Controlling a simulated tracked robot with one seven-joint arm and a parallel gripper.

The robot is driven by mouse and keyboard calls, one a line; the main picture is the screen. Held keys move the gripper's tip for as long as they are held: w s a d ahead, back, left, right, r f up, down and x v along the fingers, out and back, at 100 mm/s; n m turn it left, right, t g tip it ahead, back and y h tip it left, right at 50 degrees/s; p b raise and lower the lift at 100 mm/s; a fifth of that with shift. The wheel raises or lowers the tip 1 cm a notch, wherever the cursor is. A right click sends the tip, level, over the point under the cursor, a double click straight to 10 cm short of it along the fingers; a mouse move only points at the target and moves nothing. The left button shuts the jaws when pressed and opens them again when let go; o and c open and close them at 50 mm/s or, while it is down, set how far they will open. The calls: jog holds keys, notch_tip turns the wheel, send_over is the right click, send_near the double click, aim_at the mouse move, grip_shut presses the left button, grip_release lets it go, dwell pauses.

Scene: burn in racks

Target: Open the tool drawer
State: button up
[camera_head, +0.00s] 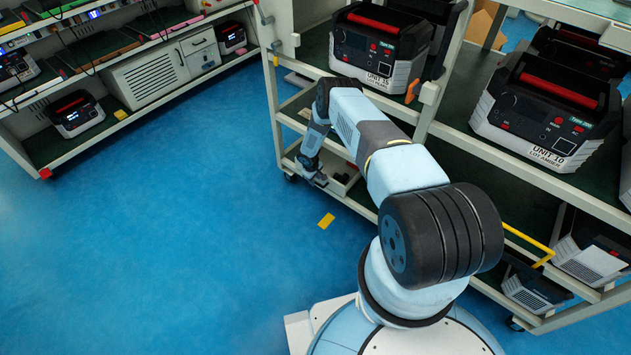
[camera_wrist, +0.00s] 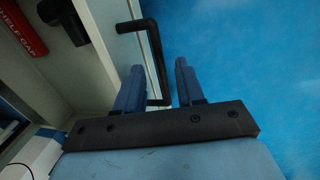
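In the wrist view, my gripper (camera_wrist: 159,64) has its two blue fingers apart. A black bent bar handle (camera_wrist: 155,45) runs down between them. I cannot tell whether either finger touches it. The handle is fixed to a pale panel (camera_wrist: 125,14), which looks like the front of the tool drawer. Behind that panel, a red item with white lettering (camera_wrist: 22,30) and a black item (camera_wrist: 68,20) lie in an open space. In the head view, my gripper (camera_head: 316,178) is low beside the rack's bottom level, next to a tray-like drawer (camera_head: 350,188) with small items; its handle is too small to see.
The rack (camera_head: 440,130) holds black and white units, including one labelled UNIT 10 (camera_head: 550,110). A yellow bar (camera_head: 530,243) sticks out at its lower right. A yellow marker (camera_head: 326,221) lies on the open blue floor (camera_head: 170,240). Another rack (camera_head: 95,145) stands at the left.

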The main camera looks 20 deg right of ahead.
jog(key=shift+w+d+f, duration=0.1)
jog(key=shift+f, duration=0.65)
grip_shut()
dwell(0.4)
